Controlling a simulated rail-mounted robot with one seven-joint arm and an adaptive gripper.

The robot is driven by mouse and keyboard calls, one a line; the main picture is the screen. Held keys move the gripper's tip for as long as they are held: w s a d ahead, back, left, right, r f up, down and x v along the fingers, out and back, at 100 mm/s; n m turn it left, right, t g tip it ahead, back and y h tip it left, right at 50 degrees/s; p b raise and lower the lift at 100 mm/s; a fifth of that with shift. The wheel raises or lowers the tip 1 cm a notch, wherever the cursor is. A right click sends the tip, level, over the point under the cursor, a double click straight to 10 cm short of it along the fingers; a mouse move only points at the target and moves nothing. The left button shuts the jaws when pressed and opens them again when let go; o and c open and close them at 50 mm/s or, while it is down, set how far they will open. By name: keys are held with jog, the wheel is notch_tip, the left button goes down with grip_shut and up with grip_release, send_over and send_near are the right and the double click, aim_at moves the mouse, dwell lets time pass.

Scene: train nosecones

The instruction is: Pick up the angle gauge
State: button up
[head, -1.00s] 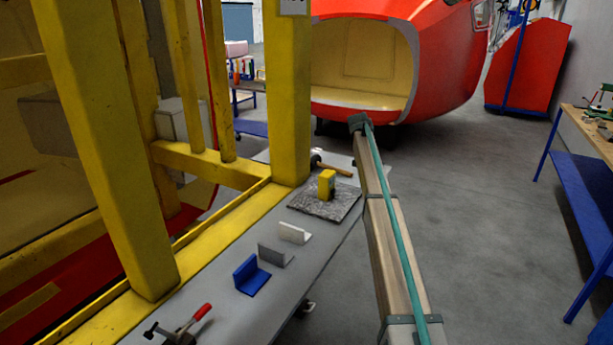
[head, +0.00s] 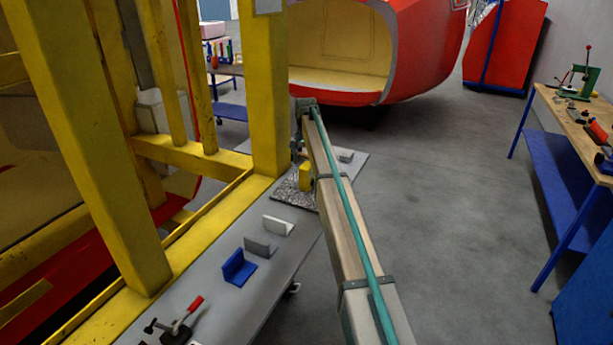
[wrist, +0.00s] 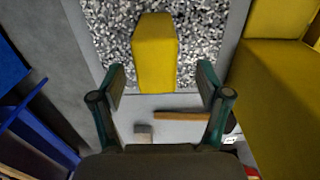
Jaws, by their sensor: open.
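The yellow block that looks like the angle gauge (head: 305,177) stands on a speckled stone plate (head: 284,196) on the grey table, partly hidden by my arm. In the wrist view the yellow block (wrist: 155,55) is at the upper middle on the speckled plate (wrist: 205,30). My gripper (wrist: 161,80) is open and empty, its two fingers spread to either side of the block's near end, with gaps on both sides. In the head view my gripper (head: 299,148) is small, just above and behind the block. I cannot tell its exact height above it.
Blue (head: 239,268), grey (head: 260,247) and white (head: 278,225) angle brackets and a red-handled clamp (head: 180,322) line the grey table. A wooden handle (wrist: 180,116) and small grey block (wrist: 143,131) lie near the plate. A yellow frame post (head: 267,100) stands close on the left.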

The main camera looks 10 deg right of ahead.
aim_at(307, 172)
jog(key=shift+s+d+f+p, duration=0.1)
jog(key=shift+f+p, duration=0.55)
jog(key=shift+f, duration=0.6)
jog(key=shift+s+d+f+p, duration=0.1)
jog(key=shift+f+p, duration=0.5)
jog(key=shift+f, duration=0.65)
jog(key=shift+w, duration=0.1)
jog(key=c, duration=1.4)
jog(key=shift+r, duration=0.1)
jog(key=shift+c, duration=0.2)
